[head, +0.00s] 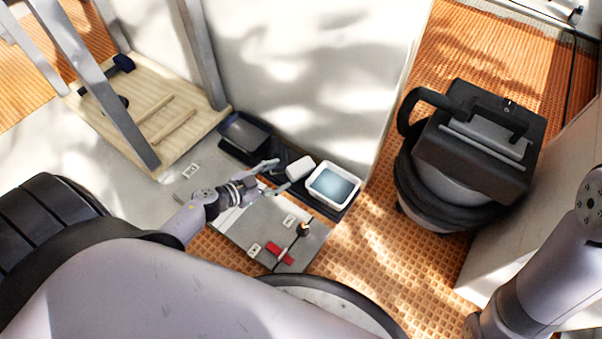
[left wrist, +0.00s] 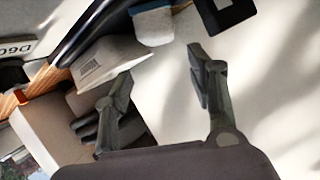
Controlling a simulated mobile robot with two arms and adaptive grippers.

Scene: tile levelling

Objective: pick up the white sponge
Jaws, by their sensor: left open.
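The white sponge (head: 299,168) is a small pale block on a dark mat, left of the white tub of water (head: 333,185). In the left wrist view a white block with a bluish edge, which appears to be the sponge (left wrist: 153,27), is at the top, beyond the fingertips. My left gripper (head: 279,177) is just left of the sponge in the head view. Its fingers are spread with nothing between them in the left wrist view (left wrist: 162,62). A gap shows between the fingers and the sponge in the wrist view. My right arm shows at the right edge; its gripper is out of view.
A dark tray (head: 244,134) stands left of the sponge, and a white wall (head: 310,70) rises behind. A red item (head: 279,254) lies on the grey tiles. A black vacuum (head: 478,150) stands on the right. A wooden pallet-like board (head: 150,105) is at upper left.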

